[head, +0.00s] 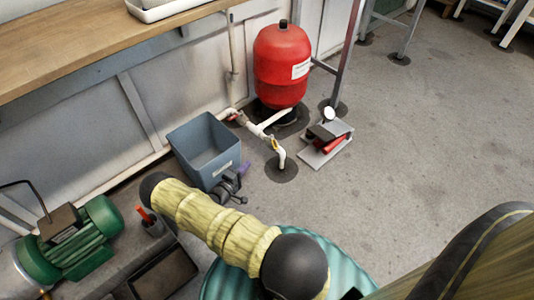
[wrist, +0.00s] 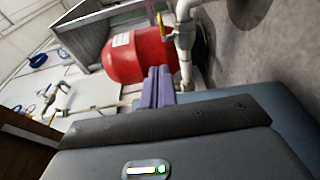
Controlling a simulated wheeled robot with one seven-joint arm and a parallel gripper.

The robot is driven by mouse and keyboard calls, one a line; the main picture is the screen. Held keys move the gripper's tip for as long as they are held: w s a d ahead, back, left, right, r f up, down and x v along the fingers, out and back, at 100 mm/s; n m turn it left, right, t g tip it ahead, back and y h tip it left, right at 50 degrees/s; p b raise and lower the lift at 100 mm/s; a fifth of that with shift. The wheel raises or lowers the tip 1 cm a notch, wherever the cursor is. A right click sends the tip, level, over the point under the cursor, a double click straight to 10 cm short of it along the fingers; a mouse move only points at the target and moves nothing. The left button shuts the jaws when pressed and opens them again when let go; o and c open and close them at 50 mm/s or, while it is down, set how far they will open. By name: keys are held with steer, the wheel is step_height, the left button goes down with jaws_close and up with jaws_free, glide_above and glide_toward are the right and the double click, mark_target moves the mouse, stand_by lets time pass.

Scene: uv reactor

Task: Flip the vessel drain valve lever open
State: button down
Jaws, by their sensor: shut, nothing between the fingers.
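A red vessel (head: 282,65) stands on the floor against the wall, with white pipework (head: 262,128) at its base. A small yellow lever (head: 274,144) sits on this pipe, just above its downturned end. In the wrist view the yellow lever (wrist: 162,27) shows beside the white pipe (wrist: 184,32), in front of the red vessel (wrist: 138,53). My gripper (head: 243,168) is at the right side of the blue-grey bin, short of the lever and apart from it. Its purple fingers (wrist: 158,82) are together and empty. The lever's exact angle is hard to tell.
The blue-grey bin (head: 186,139) stands close left of my gripper. A grey and red device (head: 328,138) lies right of the pipe, near a metal post (head: 347,60). A green motor (head: 85,240) is at lower left. Floor to the right is clear.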

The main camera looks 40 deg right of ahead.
steer(key=shift+w+f+n+t, duration=0.3)
steer(key=shift+f+t, duration=0.3)
steer(key=shift+f, duration=0.15)
steer(key=b, duration=0.6)
glide_toward(275, 144)
steer(key=w+d+f, duration=0.1)
steer(key=w, duration=0.4)
steer(key=d, duration=0.1)
steer(key=s+d+b, duration=0.1)
steer(key=d+b, duration=0.1)
steer(key=d, duration=0.1)
steer(key=shift+s+r, duration=0.25)
steer(key=shift+a+p, duration=0.15)
steer(key=shift+p, duration=0.15)
